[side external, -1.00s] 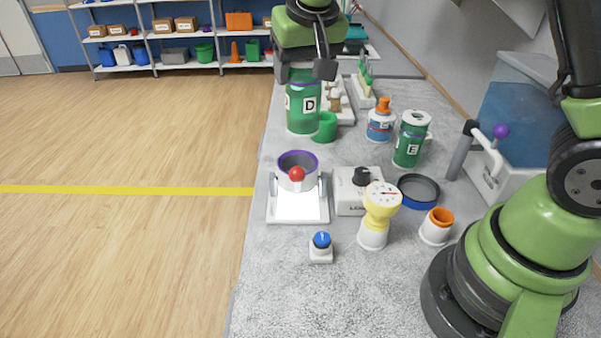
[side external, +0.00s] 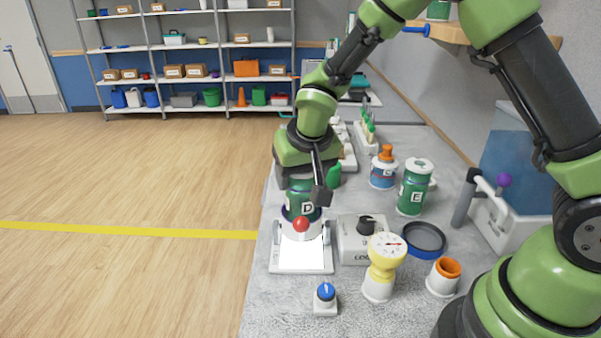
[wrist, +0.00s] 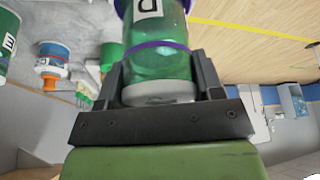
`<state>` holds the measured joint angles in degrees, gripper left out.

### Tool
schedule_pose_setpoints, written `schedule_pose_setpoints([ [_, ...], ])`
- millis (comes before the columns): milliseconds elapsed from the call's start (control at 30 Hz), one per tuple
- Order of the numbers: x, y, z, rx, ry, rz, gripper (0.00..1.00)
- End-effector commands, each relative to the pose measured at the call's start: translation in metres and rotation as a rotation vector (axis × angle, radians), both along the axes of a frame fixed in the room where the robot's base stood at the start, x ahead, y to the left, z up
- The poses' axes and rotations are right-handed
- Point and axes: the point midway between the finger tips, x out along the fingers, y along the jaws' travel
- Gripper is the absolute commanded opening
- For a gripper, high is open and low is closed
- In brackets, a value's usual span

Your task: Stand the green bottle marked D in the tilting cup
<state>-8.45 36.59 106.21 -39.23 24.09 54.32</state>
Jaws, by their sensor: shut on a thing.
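My gripper (side external: 301,188) is shut on the green bottle marked D (side external: 306,209) and points down over the tilting cup (side external: 300,232). The cup is white with a purple rim and a red ball on its front, on a white base. The bottle looks upright, its lower end at the cup's rim; how deep it sits is hidden. In the wrist view, my fingers (wrist: 156,72) clasp the bottle (wrist: 157,65) near its pale cap, beside a purple band. A little of the purple rim shows at the top edge.
A grey box with a black knob (side external: 362,239) stands close right of the cup. A yellow gauge (side external: 385,262), a blue-knobbed part (side external: 325,298), a blue-rimmed dish (side external: 424,240) and green bottle E (side external: 413,187) stand nearby. The bench's left edge is close to the cup.

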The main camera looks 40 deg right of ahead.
Motion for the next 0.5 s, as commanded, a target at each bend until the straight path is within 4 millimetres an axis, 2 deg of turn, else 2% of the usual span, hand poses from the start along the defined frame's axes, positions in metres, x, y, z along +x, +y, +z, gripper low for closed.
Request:
schedule_pose_setpoints([
  [267, 0.0003, 0.0000, -0.0059, -0.001, -0.001, 0.001, 0.25],
  [300, 0.0000, -0.0001, -0.0070, -0.001, 0.000, 0.001, 0.63],
  [400, 0.0001, -0.0001, -0.0064, -0.001, 0.000, 0.001, 0.86],
  [500, 0.0002, -0.0002, -0.0063, 0.000, 0.000, 0.001, 0.86],
])
